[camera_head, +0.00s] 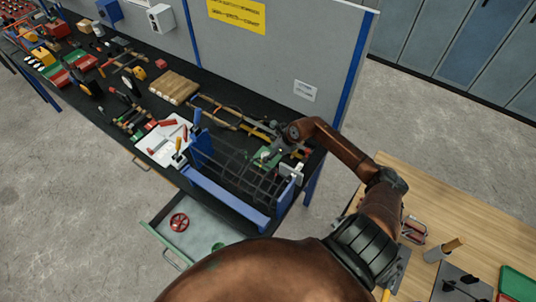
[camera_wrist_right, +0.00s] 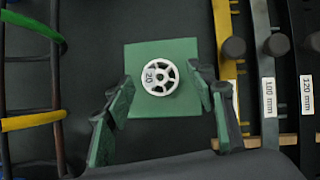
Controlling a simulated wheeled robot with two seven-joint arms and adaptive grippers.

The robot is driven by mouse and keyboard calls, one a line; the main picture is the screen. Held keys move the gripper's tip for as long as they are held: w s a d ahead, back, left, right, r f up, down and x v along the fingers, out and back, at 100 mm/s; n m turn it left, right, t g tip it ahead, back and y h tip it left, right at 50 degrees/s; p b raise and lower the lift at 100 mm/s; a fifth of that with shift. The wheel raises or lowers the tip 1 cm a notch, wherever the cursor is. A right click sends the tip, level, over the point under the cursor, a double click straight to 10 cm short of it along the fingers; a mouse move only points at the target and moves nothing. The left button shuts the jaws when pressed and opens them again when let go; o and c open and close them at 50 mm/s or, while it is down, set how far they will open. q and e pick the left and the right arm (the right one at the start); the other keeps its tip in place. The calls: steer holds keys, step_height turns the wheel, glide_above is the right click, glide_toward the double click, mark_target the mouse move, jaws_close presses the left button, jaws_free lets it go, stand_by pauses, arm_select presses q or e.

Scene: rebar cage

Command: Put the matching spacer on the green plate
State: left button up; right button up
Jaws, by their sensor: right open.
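In the right wrist view a white wheel-shaped spacer (camera_wrist_right: 160,77) marked "20" lies on the green plate (camera_wrist_right: 180,50). My right gripper (camera_wrist_right: 168,103) is open, with its green-padded fingers on either side of the spacer and apart from it. In the head view my right gripper (camera_head: 275,152) is over the right end of the dark bench, by the rebar cage (camera_head: 240,170). The green plate (camera_head: 264,158) shows partly below it there. The spacer cannot be made out clearly in the head view. My left gripper is not in view.
The cage bars (camera_wrist_right: 30,85) stand left of the plate in the wrist view. Strips labelled 100 mm (camera_wrist_right: 268,95) and 120 mm (camera_wrist_right: 307,95) lie to its right. An open drawer (camera_head: 205,240) juts from the bench front. A wooden table (camera_head: 460,215) stands at right.

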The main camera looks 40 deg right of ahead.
steer(key=b+v, duration=0.1)
steer(key=v, duration=1)
stand_by(1.1)
